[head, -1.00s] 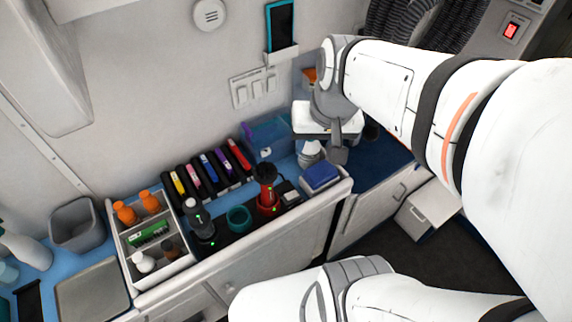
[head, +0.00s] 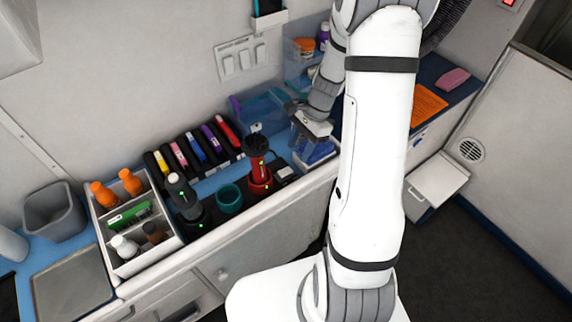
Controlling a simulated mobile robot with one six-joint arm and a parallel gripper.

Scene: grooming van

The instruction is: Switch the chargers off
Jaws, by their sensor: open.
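A grey-black clipper (head: 184,201) and a red-and-black clipper (head: 259,172) stand upright on dark charger bases along the counter's front. Small green lights show on both and on their bases. A white panel with several rocker switches (head: 244,59) is on the wall above the counter; how each rocker is set is too small to tell. My gripper (head: 302,150) is open over the counter's right part, right of the red clipper, low above the blue item there. It is apart from the switches and both clippers. My arm hides part of the counter's right end.
A teal cup (head: 229,199) stands between the clippers. A rack of coloured-handled tools (head: 195,152) and a clear blue bin (head: 262,112) are behind. A divided white caddy (head: 138,228) with bottles is left. A black-screened device (head: 268,8) hangs above the switches.

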